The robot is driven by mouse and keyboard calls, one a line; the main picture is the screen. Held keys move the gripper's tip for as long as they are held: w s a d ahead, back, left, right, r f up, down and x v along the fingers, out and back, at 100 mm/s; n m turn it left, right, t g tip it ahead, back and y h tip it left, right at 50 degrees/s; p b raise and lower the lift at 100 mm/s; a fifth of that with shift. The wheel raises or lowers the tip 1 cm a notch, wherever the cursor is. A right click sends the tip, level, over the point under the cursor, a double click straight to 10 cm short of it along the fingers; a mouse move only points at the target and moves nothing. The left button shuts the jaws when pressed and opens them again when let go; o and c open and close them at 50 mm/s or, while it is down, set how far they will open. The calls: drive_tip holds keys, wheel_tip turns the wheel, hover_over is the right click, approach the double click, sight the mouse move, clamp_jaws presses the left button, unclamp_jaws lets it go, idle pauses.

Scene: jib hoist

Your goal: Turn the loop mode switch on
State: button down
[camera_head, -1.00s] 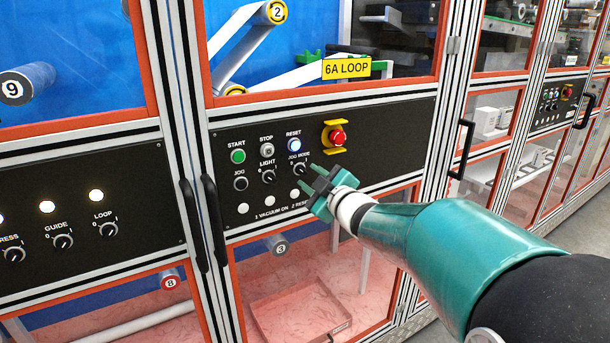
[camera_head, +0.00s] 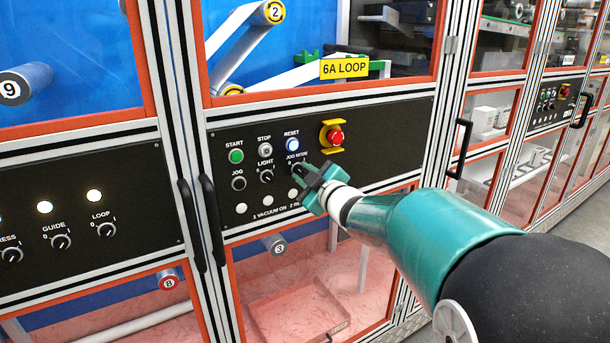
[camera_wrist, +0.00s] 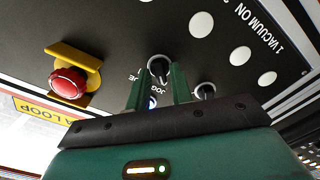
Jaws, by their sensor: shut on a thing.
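The knob (camera_wrist: 158,65) labelled JOG MODE is on the black panel (camera_head: 390,140) under the yellow 6A LOOP sign (camera_head: 345,68). My gripper (camera_head: 301,171) is at this knob, with one green finger on each side of it in the wrist view (camera_wrist: 160,78). The gripper is shut on the knob.
The RESET button (camera_head: 292,145) is lit just above. The LIGHT knob (camera_head: 266,176) and JOG button (camera_head: 239,184) are to the left. Black door handles (camera_head: 212,220) stand out between the panels.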

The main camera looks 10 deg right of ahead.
drive_tip(key=m, duration=0.4)
drive_tip(key=shift+m, duration=0.4)
drive_tip(key=m, duration=0.4)
drive_tip(key=shift+m, duration=0.3)
drive_tip(key=m, duration=0.4)
drive_tip(key=shift+m, duration=2.1)
drive_tip(key=c, duration=1.5)
unclamp_jaws()
drive_tip(key=shift+w, duration=0.1)
